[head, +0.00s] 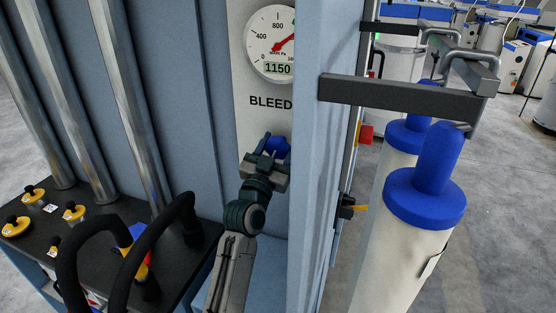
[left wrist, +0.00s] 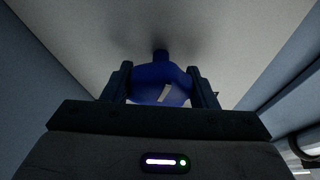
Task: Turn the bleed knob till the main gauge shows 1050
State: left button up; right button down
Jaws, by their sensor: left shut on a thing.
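The bleed knob (head: 277,146) is blue and sits on a pale panel below the word BLEED. In the left wrist view the knob (left wrist: 160,86) shows a pale mark on its face and a short stem behind it. My left gripper (head: 268,158) is shut on the knob, with one finger on each side of it in the left wrist view (left wrist: 160,88). The main gauge (head: 271,45) is a round white dial above the knob. Its red needle points up and right, and its digital readout shows 1150. The gauge's right edge is hidden by a blue panel edge. My right gripper is not in view.
A blue upright panel edge (head: 317,150) stands close to the right of the knob. A dark bracket (head: 395,93) and white cylinders with blue caps (head: 425,198) stand further right. A black bench (head: 100,235) with yellow knobs and black hoses lies at lower left.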

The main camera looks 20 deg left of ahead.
pick_arm(q)
jog(key=m+h+b, duration=0.1)
jog(key=m+b, duration=0.1)
jog(key=m+g+h+b, duration=0.1)
jog(key=m+b, duration=0.2)
jog(key=m+h+b, duration=0.1)
jog(key=m+b, duration=0.1)
jog(key=shift+f+b, duration=0.25)
jog(key=shift+b, duration=0.05)
jog(key=m+h+b, duration=0.1)
jog(key=m, duration=0.1)
jog(key=m+g+b, duration=0.1)
jog(key=m, duration=0.1)
jog(key=shift+r+g+h, duration=0.15)
jog(key=shift+g+h, duration=0.15)
jog(key=shift+h, duration=0.1)
jog(key=shift+m+g+b, duration=0.3)
jog(key=shift+m+g, duration=0.1)
jog(key=shift+m, duration=1)
jog(key=o, duration=0.9)
jog(key=shift+r, duration=0.1)
jog(key=shift+o, duration=0.2)
